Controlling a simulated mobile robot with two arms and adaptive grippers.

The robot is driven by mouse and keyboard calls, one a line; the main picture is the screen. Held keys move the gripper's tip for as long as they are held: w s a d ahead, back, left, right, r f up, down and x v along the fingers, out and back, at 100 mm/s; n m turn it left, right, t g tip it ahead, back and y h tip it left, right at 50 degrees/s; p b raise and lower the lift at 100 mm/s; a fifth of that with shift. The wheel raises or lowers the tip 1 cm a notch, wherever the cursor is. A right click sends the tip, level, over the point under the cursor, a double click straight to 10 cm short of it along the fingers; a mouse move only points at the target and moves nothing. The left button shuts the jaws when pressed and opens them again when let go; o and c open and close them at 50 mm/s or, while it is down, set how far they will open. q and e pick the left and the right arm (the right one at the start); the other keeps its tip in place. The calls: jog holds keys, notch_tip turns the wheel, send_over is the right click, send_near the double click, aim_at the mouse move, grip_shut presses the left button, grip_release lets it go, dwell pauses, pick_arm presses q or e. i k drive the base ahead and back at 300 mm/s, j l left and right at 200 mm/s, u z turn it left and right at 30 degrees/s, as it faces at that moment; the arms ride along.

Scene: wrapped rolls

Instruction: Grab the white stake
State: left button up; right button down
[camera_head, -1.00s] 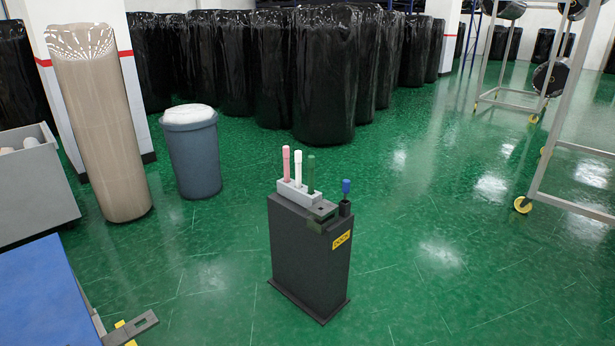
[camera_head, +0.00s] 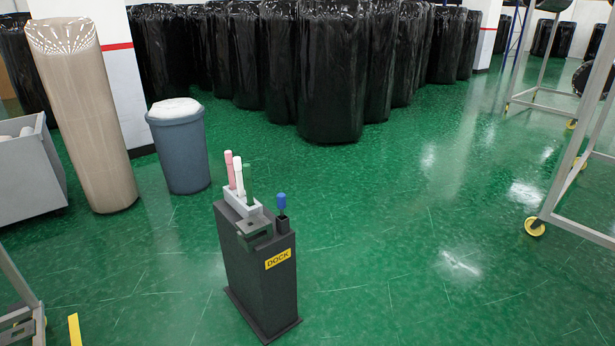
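The white stake (camera_head: 239,176) stands upright in a light grey holder (camera_head: 236,202) on top of a dark box labelled DOCK (camera_head: 258,285). A pink stake (camera_head: 229,170) stands close beside it on the left. A blue-topped stake (camera_head: 281,203) stands in a separate dark socket at the box's right corner. Neither of my grippers shows in the head view.
A grey bin (camera_head: 183,150) and a tall tan wrapped roll (camera_head: 85,130) stand behind left. Black wrapped rolls (camera_head: 333,80) fill the back. A wheeled metal frame (camera_head: 565,180) stands at right. Green floor (camera_head: 400,250) is open around the box.

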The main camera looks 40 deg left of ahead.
aim_at(236, 160)
jog(key=i+l, duration=0.15)
jog(key=i, duration=0.35)
jog(key=i+l+u, duration=0.15)
jog(key=i, duration=0.3)
